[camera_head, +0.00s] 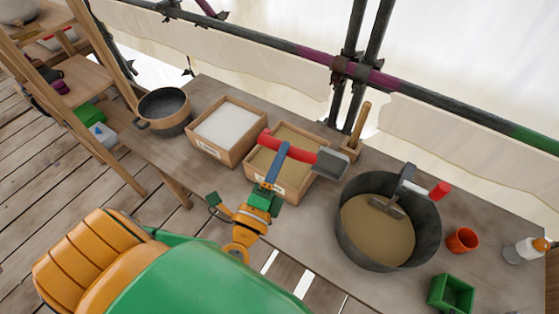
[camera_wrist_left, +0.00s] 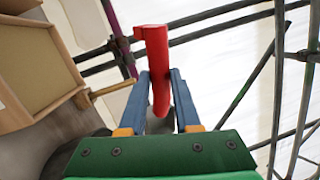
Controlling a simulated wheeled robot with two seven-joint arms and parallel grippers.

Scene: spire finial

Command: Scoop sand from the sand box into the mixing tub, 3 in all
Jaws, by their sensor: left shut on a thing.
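My left gripper (camera_head: 277,163) is shut on the red handle of a scoop (camera_head: 331,162) with a grey metal head. It holds the scoop above the sand box (camera_head: 293,193), a wooden box of tan sand with a label on its front. Whether the scoop head carries sand cannot be told. In the left wrist view, the red handle (camera_wrist_left: 155,45) stands between the blue fingers. The mixing tub (camera_head: 346,243), dark and round, is right of the scoop and holds tan material. A hoe-like tool (camera_head: 408,184) with a red grip rests in it. My right gripper is not in view.
Left of the sand box are a wooden box of white material (camera_head: 196,140) and a dark pot (camera_head: 163,110). A wooden-handled tool (camera_head: 361,125) stands behind. An orange cup (camera_head: 462,240), a green box (camera_head: 451,293) and a bottle (camera_head: 525,249) are right of the tub. Scaffold poles run behind.

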